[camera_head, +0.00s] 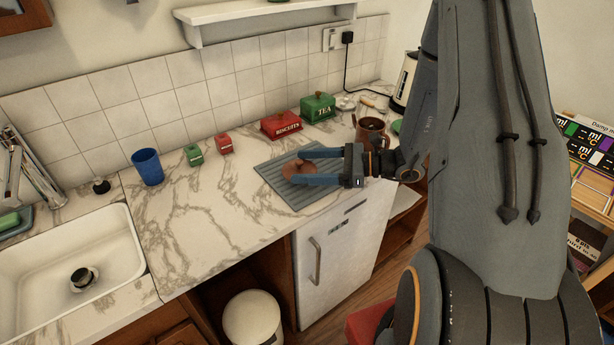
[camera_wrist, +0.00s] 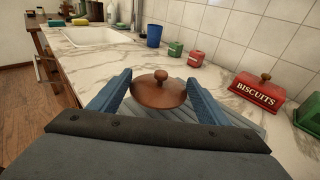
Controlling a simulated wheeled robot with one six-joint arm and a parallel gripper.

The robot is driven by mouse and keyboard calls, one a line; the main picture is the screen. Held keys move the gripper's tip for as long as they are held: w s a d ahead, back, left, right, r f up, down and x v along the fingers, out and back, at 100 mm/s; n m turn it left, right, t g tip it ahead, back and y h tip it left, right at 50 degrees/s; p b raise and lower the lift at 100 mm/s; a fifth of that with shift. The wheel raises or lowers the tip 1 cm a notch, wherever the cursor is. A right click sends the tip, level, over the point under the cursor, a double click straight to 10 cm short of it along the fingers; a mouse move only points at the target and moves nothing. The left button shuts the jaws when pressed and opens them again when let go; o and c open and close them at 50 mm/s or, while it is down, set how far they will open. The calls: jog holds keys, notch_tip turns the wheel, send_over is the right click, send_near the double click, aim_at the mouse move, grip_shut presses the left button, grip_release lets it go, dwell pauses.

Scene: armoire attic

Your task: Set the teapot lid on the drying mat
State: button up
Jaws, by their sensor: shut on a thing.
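The teapot lid (camera_wrist: 158,94) is a round brown lid with a small knob on top. It is between the two blue fingers of my gripper (camera_head: 306,166), which is shut on it. In the head view the lid (camera_head: 290,171) shows over the grey ribbed drying mat (camera_head: 298,200), partly covered by the fingers. The mat lies on the marble counter, and in the wrist view it shows behind and beside the lid. The lid looks level, knob up, at or just above the mat; I cannot tell whether it touches.
A brown pot (camera_head: 372,133) stands right of the mat, near a kettle (camera_head: 404,82). The red biscuits box (camera_head: 281,124) and green tea box (camera_head: 318,106) stand behind the mat. Two small canisters and a blue cup (camera_head: 148,167) stand left. Counter between cup and mat is clear.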

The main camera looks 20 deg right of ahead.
aim_at(307, 186)
jog(key=shift+f+p, duration=0.5)
jog(key=shift+f, duration=1.65)
jog(key=shift+f, duration=0.15)
jog(key=o, duration=1.1)
jog(key=shift+c, duration=0.2)
